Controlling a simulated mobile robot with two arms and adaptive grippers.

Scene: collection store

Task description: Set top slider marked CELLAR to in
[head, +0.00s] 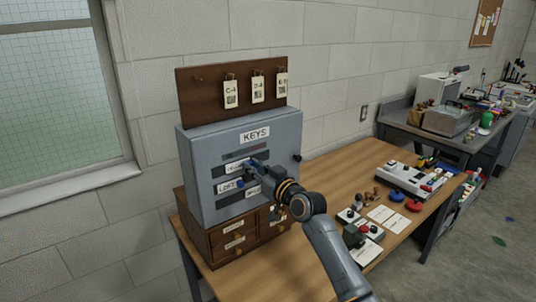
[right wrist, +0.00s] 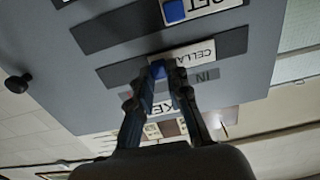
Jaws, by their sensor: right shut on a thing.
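A grey key cabinet (head: 205,147) marked KEYS carries horizontal sliders with white name plates and blue knobs. The top slider's plate (right wrist: 196,53), reading CELLA with its end covered, shows upside down in the right wrist view, around the middle of its dark slot. My right gripper (right wrist: 164,72) is shut on that slider's blue knob (right wrist: 157,69). An IN label (right wrist: 206,76) shows beside the slot. In the head view my right gripper (head: 255,168) is at the cabinet front and partly hides the plates. My left gripper is not in view.
The LOFT slider (head: 227,186) is just below. A black knob (head: 297,158) sticks out at the cabinet's right edge. The cabinet stands on wooden drawers (head: 234,241). Tags (head: 231,95) hang on a board above. Cards and switch boxes (head: 349,216) lie right on the bench.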

